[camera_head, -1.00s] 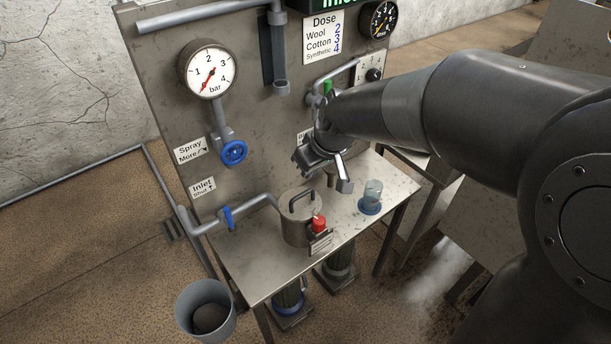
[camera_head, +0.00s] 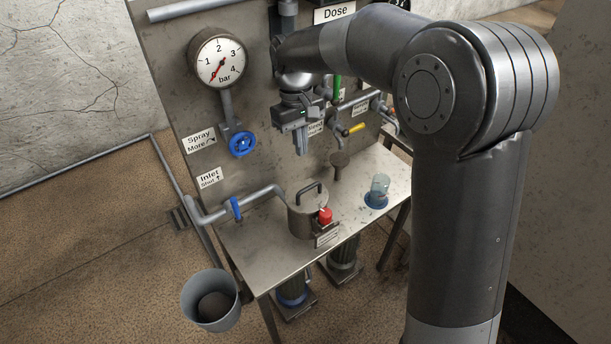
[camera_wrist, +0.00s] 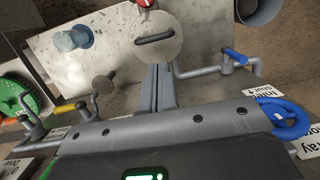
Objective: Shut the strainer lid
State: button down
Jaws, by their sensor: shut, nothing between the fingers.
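The strainer (camera_head: 303,222) is a grey metal pot on the steel bench. Its round lid (camera_head: 299,202), with a dark bar handle, lies over the pot's top. I cannot tell whether it is fully shut. A red knob (camera_head: 325,216) sits at its front right side. In the wrist view the lid (camera_wrist: 172,54) shows from above as a disc, the red knob (camera_wrist: 145,3) at the picture's top edge. My gripper (camera_head: 301,150) points down above and behind the strainer, apart from it. Its fingers (camera_wrist: 159,72) are together and empty, ending visually close to the lid's edge.
The grey inlet pipe with a blue valve (camera_head: 235,208) runs to the strainer from the left. A yellow-handled tap (camera_head: 356,128) is behind. A bucket (camera_head: 210,300) stands on the floor.

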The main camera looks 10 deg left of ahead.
aim_at(308, 188)
jog(key=shift+h, duration=0.3)
jog(key=x, duration=1)
jog(key=shift+w+a, duration=0.15)
jog(key=shift+w, duration=0.05)
jog(key=shift+s+d+f, duration=0.2)
jog(key=shift+s+f, duration=0.05)
jog(key=shift+f, duration=0.2)
jog(key=shift+s+d+f, duration=0.15)
jog(key=shift+s+f, duration=0.05)
jog(key=shift+f, duration=0.25)
jog(key=v, duration=1.1)
jog(key=shift+r, duration=0.15)
